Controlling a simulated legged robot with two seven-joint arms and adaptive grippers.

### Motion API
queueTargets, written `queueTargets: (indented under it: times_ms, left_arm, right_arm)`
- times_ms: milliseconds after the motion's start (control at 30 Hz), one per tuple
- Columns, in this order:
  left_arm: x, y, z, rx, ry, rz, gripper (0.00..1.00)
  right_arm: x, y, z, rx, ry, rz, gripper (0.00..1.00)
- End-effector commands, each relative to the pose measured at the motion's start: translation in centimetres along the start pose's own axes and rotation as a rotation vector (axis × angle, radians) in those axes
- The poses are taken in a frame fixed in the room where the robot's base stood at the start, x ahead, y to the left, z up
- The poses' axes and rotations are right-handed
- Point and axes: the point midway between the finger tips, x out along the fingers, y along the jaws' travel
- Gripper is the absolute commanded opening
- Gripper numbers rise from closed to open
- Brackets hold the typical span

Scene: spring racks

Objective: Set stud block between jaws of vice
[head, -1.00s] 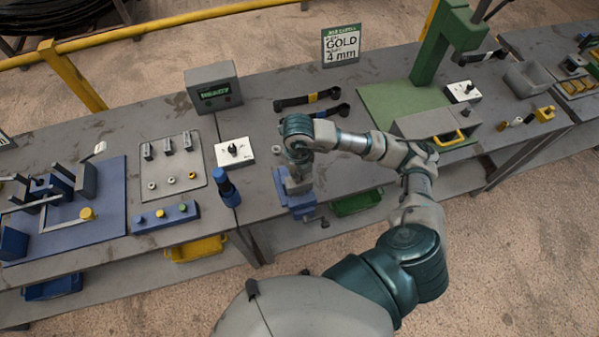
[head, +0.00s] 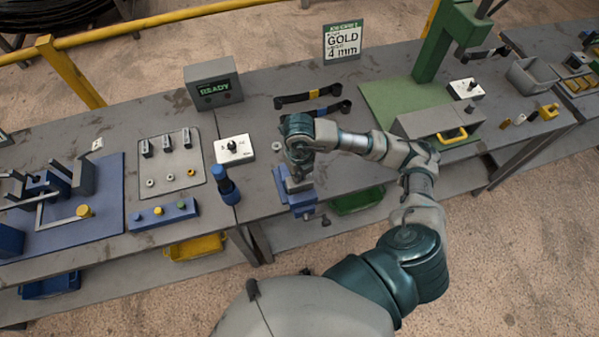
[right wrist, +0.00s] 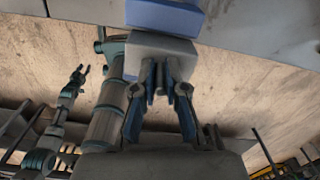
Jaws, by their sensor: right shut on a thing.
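The blue vice (head: 297,201) stands at the front edge of the middle bench. My right gripper (head: 296,172) is directly above it, pointing down, and partly hides the jaws. In the right wrist view my right gripper (right wrist: 163,72) has its blue fingers close together on the grey stud block (right wrist: 165,46). The block also shows in the head view (head: 298,184), just over the vice. Part of the blue vice (right wrist: 165,16) shows beyond the block. I cannot tell whether the block is down between the jaws. My left gripper (right wrist: 79,76) shows small at the left of the wrist view, its opening unclear.
A tray (head: 165,165) with small parts, a blue cylinder tool (head: 225,186) and a white switch box (head: 234,150) stand left of the vice. Black straps (head: 308,95) lie behind. The green press (head: 432,50) is at the right. Bench between is mostly clear.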

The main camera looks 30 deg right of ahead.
Motion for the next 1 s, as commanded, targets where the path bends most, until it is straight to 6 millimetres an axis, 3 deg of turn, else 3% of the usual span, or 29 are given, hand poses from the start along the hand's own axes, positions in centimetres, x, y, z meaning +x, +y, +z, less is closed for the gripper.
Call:
queueTargets:
  times_ms: [1000]
  left_arm:
    - [1.6,0.0,0.3,0.000,-0.002,0.000,0.40]
  right_arm:
    - [1.6,0.0,0.0,0.000,-0.002,0.001,0.00]
